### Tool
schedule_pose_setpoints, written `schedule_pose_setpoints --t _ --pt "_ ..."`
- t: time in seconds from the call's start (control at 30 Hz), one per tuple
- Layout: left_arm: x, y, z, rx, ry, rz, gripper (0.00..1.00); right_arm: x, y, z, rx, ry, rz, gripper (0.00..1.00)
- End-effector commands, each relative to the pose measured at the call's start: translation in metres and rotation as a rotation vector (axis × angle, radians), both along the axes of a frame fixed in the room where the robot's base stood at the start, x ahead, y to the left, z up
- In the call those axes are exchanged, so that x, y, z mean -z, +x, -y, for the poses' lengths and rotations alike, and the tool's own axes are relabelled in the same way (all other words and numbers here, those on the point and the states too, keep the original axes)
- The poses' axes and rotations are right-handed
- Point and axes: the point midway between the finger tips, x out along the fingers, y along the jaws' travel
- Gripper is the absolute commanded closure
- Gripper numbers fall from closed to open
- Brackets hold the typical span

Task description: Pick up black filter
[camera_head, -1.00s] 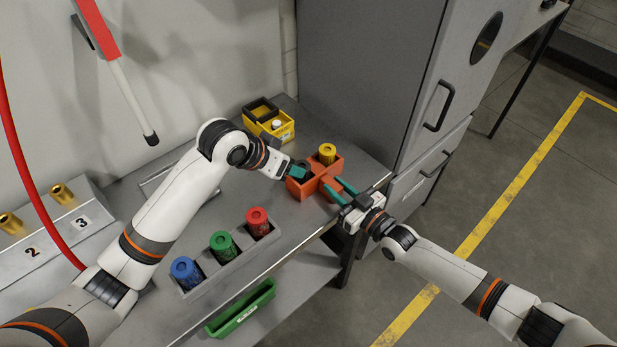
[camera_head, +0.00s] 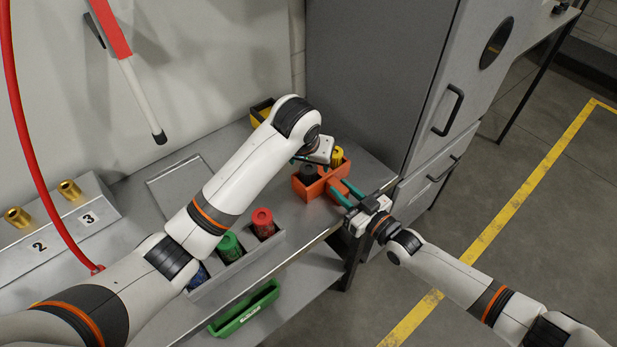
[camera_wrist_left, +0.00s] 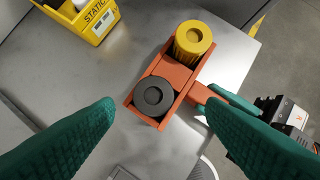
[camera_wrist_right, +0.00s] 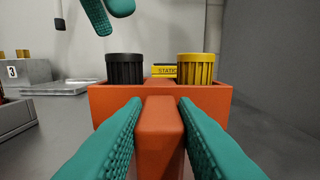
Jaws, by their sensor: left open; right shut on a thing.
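The black filter (camera_head: 309,174) stands upright in one compartment of an orange holder (camera_head: 308,191). It also shows in the left wrist view (camera_wrist_left: 154,96) and the right wrist view (camera_wrist_right: 125,70). A yellow filter (camera_wrist_left: 193,40) stands in the other compartment. My left gripper (camera_wrist_left: 160,108) is open above the holder, pointing down, with the black filter below and between its fingers, apart from them. Its fingertips show above the black filter in the right wrist view (camera_wrist_right: 108,10). My right gripper (camera_head: 345,191) is shut on the holder's orange handle (camera_wrist_right: 159,125).
A grey rack holds a red filter (camera_head: 263,223), a green filter (camera_head: 229,246) and a blue one mostly behind my left arm. A yellow bin (camera_wrist_left: 85,18) stands behind the holder. A grey cabinet (camera_head: 375,80) borders the table's right end. A green tray (camera_head: 245,308) sits lower in front.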

Motion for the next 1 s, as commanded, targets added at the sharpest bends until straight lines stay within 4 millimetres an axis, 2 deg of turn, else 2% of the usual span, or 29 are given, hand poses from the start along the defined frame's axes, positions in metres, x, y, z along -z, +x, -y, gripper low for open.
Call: schedule_pose_setpoints --t 0.3,0.6,0.67,0.9,0.93,1.0 --pt "0.040 0.017 -0.004 -0.001 0.001 -0.002 0.35 0.000 0.000 0.000 0.001 -0.001 -0.001 1.00" --pt "0.046 0.020 -0.003 0.000 0.000 0.000 0.35 0.000 0.000 0.000 0.001 -0.001 -0.001 1.00" --pt "0.046 0.020 -0.003 0.000 0.000 0.000 0.42 0.000 0.000 0.000 0.001 -0.001 -0.001 1.00" --pt "0.046 0.019 -0.003 0.000 0.000 0.000 0.81 0.000 0.000 0.000 0.000 -0.001 -0.001 1.00" --pt "0.046 0.019 -0.003 0.000 0.000 0.000 0.84 0.000 0.000 0.000 0.000 -0.001 -0.001 1.00" --pt "0.046 0.020 -0.003 0.000 0.000 0.001 0.84 0.000 0.000 0.000 0.000 -0.001 -0.001 1.00"
